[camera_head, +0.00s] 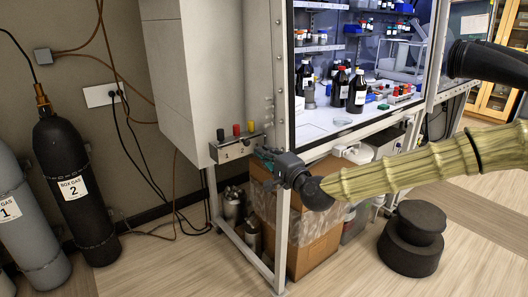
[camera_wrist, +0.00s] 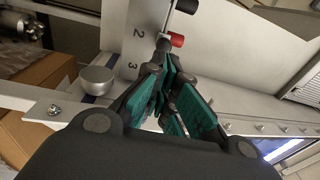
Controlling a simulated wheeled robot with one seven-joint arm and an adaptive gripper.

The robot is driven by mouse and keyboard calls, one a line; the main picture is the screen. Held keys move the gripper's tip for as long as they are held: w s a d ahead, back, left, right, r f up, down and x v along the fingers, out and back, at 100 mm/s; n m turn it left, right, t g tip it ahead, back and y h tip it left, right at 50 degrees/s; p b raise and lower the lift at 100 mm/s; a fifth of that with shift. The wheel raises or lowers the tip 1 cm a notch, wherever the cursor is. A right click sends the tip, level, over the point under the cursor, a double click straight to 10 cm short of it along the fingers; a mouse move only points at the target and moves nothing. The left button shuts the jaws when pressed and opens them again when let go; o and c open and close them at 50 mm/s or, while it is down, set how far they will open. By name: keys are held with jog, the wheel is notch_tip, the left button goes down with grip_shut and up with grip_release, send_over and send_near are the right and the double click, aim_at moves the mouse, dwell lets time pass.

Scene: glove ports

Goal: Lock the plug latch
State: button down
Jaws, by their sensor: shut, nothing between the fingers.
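A pale metal panel (camera_head: 232,151) with small coloured handles (camera_head: 236,130) on top is fixed to the cabinet's front post. In the wrist view the panel (camera_wrist: 133,57) carries the numbers 2 and 3. A lever with a red end (camera_wrist: 177,40) shows just beyond my fingertips, and a black end (camera_wrist: 187,6) shows above it. A round silver knob (camera_wrist: 98,80) is left of the fingers. My gripper (camera_head: 262,156) is at the panel's right end. In the wrist view its teal-padded fingers (camera_wrist: 172,72) are shut and empty. I cannot tell which part is the plug latch; contact is unclear.
The upright post (camera_head: 281,90) stands close behind my gripper. Bottles (camera_head: 357,92) stand inside the cabinet. Gas cylinders (camera_head: 75,185) are at the left.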

jog(key=b+v, duration=0.1)
jog(key=v, duration=0.8)
jog(key=shift+s, duration=0.2)
jog(key=shift+f, duration=0.1)
jog(key=s+a+f+n+g+h+p, duration=0.1)
jog(key=s+f+n+g, duration=0.3)
jog(key=f, duration=0.7)
jog(key=s+f+m+g+h+p, duration=0.1)
jog(key=s+f, duration=0.6)
jog(key=f, duration=0.3)
jog(key=s+a+f+n+g+h+p, duration=0.1)
jog(key=s+f+n+g, duration=0.3)
jog(key=f, duration=0.7)
jog(key=s+d+f+n+g+h+p, duration=0.1)
jog(key=s+d+f, duration=0.3)
jog(key=s, duration=0.5)
jog(key=s+d+f+n+g+h+p, duration=0.1)
jog(key=s+d+f+g+h, duration=0.2)
jog(key=s+d, duration=0.5)
jog(key=s+d+f+n+g+h+p, duration=0.1)
jog(key=s+d+f+g+h, duration=0.1)
jog(key=s+d+f, duration=0.4)
jog(key=s+h, duration=0.1)
jog(key=s, duration=0.4)
jog(key=shift+d+f+n+p, duration=0.3)
jog(key=shift+f+n+p, duration=0.1)
jog(key=shift+s, duration=0.15)
